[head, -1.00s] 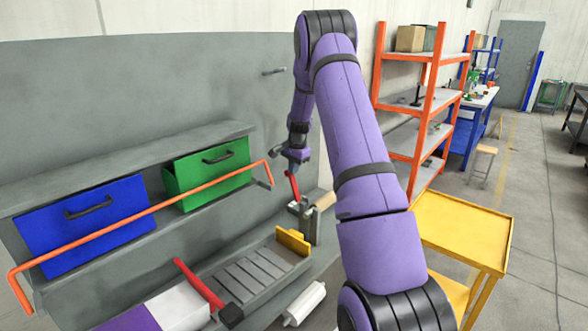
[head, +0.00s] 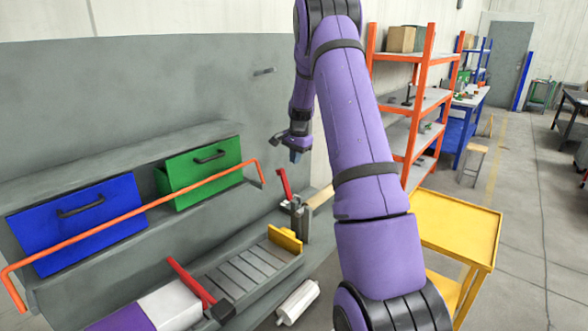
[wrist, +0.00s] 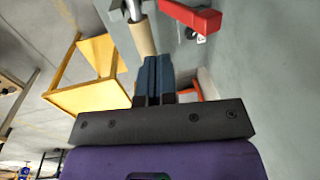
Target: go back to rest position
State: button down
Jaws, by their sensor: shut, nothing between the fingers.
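My gripper (head: 295,155) hangs at the end of my purple arm, in front of the grey wall panel and above the right end of the workbench. In the wrist view my gripper (wrist: 153,78) has its two blue fingers together with nothing between them. The red handle also shows in the wrist view (wrist: 190,17), beside a tan wooden roller (wrist: 142,38). My fingers look apart from the handle.
A blue drawer (head: 75,225), a green drawer (head: 203,172) and an orange rail (head: 130,220) are at left. A red-handled tool (head: 190,281) lies on the bench. A yellow cart (head: 455,225) and orange shelves (head: 410,110) stand right of my arm.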

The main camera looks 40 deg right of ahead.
jog(key=r, duration=0.5)
jog(key=shift+s+r, duration=0.25)
jog(key=shift+r, duration=0.15)
